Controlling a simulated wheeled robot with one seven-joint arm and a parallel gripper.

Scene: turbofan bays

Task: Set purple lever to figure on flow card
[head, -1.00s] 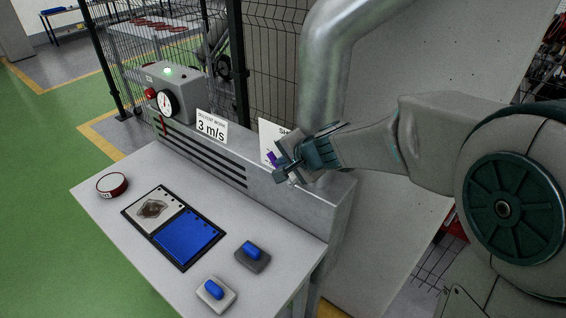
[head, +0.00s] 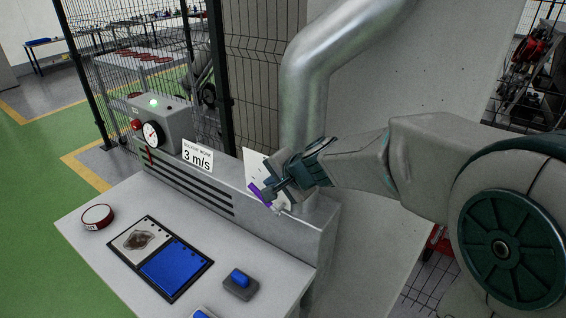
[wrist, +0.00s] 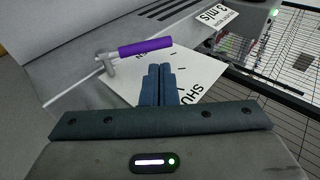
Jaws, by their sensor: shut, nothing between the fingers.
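The purple lever (head: 259,193) sits at the right end of the grey console, partly behind my gripper. In the wrist view the purple handle (wrist: 145,48) extends from a grey pivot over a white dial plate (wrist: 188,90) with tick marks and partly hidden lettering. My gripper (head: 270,190) is shut and empty beside the lever. In the wrist view its fingertips (wrist: 160,67) point at the handle with a small gap in the picture; contact cannot be told. The flow card (head: 197,157) reads "3 m/s"; it also shows in the wrist view (wrist: 215,17).
A round gauge (head: 153,134) is on a grey box with a lit green lamp (head: 153,102) and a red button. The bench holds a red-and-white round item (head: 97,217), a black-framed board (head: 177,293) and a blue-topped block (head: 240,281). A large pipe (head: 298,105) rises behind.

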